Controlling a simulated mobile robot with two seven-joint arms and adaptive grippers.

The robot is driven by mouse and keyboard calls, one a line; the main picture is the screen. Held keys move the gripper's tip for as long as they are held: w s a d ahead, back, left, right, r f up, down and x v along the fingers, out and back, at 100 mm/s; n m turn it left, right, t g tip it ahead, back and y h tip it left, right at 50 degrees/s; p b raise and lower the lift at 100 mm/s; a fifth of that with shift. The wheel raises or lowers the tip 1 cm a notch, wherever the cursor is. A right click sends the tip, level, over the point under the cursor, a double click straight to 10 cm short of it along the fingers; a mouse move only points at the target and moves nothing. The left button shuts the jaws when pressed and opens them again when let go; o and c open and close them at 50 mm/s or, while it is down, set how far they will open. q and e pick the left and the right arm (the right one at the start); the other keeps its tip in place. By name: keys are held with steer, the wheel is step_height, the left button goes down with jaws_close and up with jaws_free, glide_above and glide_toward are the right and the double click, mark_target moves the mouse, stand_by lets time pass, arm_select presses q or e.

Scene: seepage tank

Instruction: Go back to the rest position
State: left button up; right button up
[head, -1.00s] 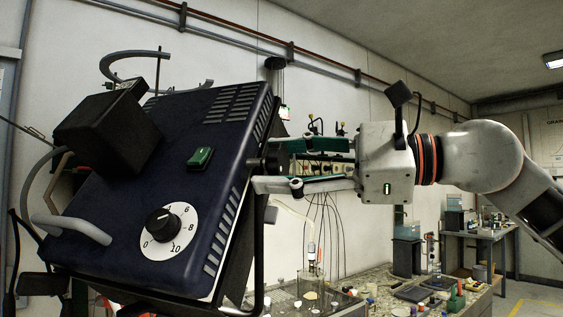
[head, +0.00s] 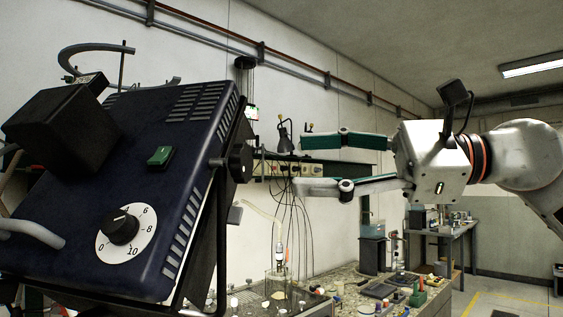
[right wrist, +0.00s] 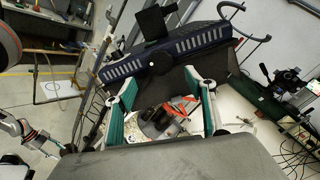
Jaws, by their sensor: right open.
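A dark blue box (head: 190,135) with a numbered white dial (head: 127,232) and a green switch (head: 160,156) fills the left of the head view, tilted. A black side knob (head: 240,161) sticks out on its right; it also shows in the right wrist view (right wrist: 160,61). My right gripper (head: 300,165) is open and empty, its fingers pointing at the knob with a clear gap. The right wrist view also shows the gripper (right wrist: 160,82). What looks like my left gripper (right wrist: 40,140) is small at the lower left there; its opening is unclear.
A bench (head: 345,275) with a glass beaker (head: 281,285) and several small items stands below my right gripper. Cables hang from a socket strip (head: 290,168) on the wall. Another table (head: 440,232) stands farther back. Open floor (head: 505,300) shows at the right.

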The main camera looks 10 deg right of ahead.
steer(key=shift+v, duration=0.9)
steer(key=w+a+f+m+t+y, duration=0.1)
steer(key=w+f+m+y, duration=0.3)
steer(key=f+m, duration=0.5)
steer(key=w+a+f+m+t+y, duration=0.1)
steer(key=w+a+f+m+y, duration=0.1)
steer(key=w+f+m, duration=0.65)
steer(key=d+f+m+t+h, duration=0.2)
steer(key=f+m+t+h, duration=0.2)
steer(key=f+m, duration=0.45)
steer(key=w+d+f+m+t+h, duration=0.15)
steer(key=f+m+t+h, duration=0.35)
steer(key=f, duration=0.6)
steer(key=d+f+m+t+h, duration=0.2)
steer(key=d+f+m+h, duration=0.1)
steer(key=f+m, duration=0.55)
steer(key=s+d+f+m+g+h, duration=0.1)
steer(key=s+d+f+m+h, duration=0.25)
steer(key=f, duration=0.75)
steer(key=s+f+m+g+h, duration=0.2)
steer(key=s+f+m, duration=0.35)
steer(key=f, duration=0.55)
steer(key=s+d+f+m+g+h, duration=0.1)
steer(key=s+f+m+g+h, duration=0.2)
steer(key=s+f, duration=1.4)
steer(key=f+m+g, duration=0.1)
steer(key=m+g, duration=0.1)
steer(key=m, duration=0.1)
steer(key=shift+d, duration=0.3)
